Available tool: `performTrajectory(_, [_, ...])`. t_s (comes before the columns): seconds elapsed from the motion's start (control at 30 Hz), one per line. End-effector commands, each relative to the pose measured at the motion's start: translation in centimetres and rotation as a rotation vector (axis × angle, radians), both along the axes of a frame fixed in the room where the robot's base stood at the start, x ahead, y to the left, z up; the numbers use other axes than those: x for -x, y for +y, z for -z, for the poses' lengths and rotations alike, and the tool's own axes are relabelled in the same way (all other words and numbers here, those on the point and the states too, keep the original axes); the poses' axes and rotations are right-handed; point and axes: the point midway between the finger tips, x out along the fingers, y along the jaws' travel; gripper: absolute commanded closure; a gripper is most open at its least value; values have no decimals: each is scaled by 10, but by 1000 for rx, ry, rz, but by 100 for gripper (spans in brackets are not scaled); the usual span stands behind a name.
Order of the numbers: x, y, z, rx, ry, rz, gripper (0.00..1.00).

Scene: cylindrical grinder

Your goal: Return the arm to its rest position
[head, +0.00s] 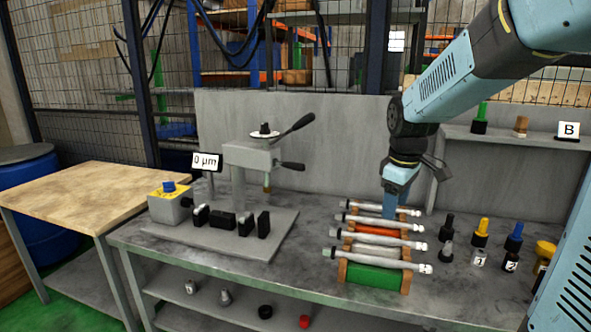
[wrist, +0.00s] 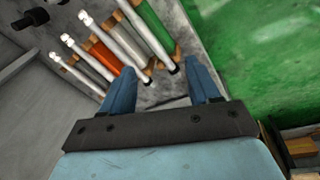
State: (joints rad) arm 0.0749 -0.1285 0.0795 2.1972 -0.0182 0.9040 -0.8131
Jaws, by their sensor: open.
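My arm reaches in from the upper right in the head view, bent with its end pointing down. My gripper (head: 390,210) hangs over the back of a wooden rack (head: 342,270) on the grey bench. In the wrist view my gripper (wrist: 165,82) has its two blue fingers spread apart with nothing between them. The rack carries several light rods (head: 380,257) lying side by side, with a green roll (head: 375,277) and an orange roll (head: 375,239) under them. In the wrist view the rods (wrist: 122,40) lie beyond the fingertips.
Small bottles (head: 480,233) stand right of the rack. A gauge stand (head: 238,190) with black levers and a "0 µm" display (head: 206,162) stands left. A shelf (head: 500,137) holds a "B" sign (head: 568,130) behind. A wooden table (head: 85,192) is at far left.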

Motion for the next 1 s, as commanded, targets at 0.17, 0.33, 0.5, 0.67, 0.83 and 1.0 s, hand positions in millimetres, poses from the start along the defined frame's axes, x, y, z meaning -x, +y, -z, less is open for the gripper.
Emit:
performTrajectory(0.17, [41,1,-25,-31,-75,162,39])
performTrajectory(0.33, [79,1,-40,-74,-140,317,39])
performTrajectory(0.5, [117,1,-50,-130,-203,468,39])
performTrajectory(0.67, [151,1,-55,-193,-257,604,39])
performTrajectory(0.83, [177,0,-54,-254,-295,718,39])
performTrajectory(1.0, [190,0,-53,-287,-313,773,39])
